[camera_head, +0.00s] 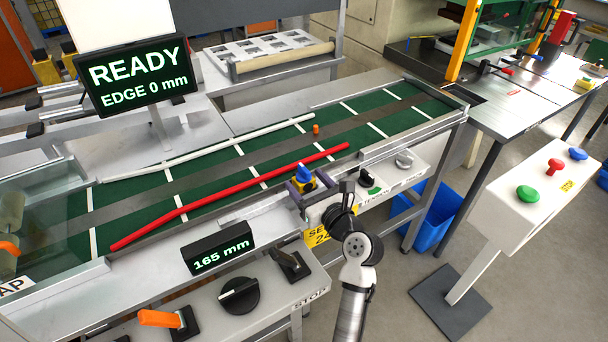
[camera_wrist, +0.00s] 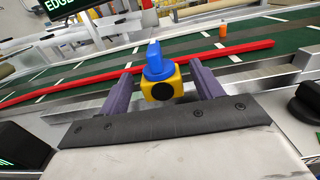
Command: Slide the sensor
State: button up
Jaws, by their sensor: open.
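The sensor is a yellow block with a dark round face and a blue knob on top. It sits at the near edge of the green conveyor (camera_head: 205,192), and in the wrist view the sensor (camera_wrist: 161,82) is in the middle. My gripper (camera_head: 301,187) is at the sensor, with one purple finger on each side of it. In the wrist view my gripper's fingers (camera_wrist: 159,88) stand apart, with gaps between them and the yellow block. The sensor's underside and mount are hidden.
A red rail (camera_head: 230,196) and a white rail (camera_head: 210,152) run along the belt. An orange piece (camera_head: 316,129) stands between them. A black display (camera_head: 218,248) reads 165 mm; a larger screen (camera_head: 137,75) reads READY, EDGE 0 mm. Knobs (camera_head: 367,180) line the front right.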

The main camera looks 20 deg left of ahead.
jog(key=shift+x, duration=0.9)
jog(key=shift+c, duration=0.2)
jog(key=c, duration=1.3)
jog(key=shift+c, duration=0.2)
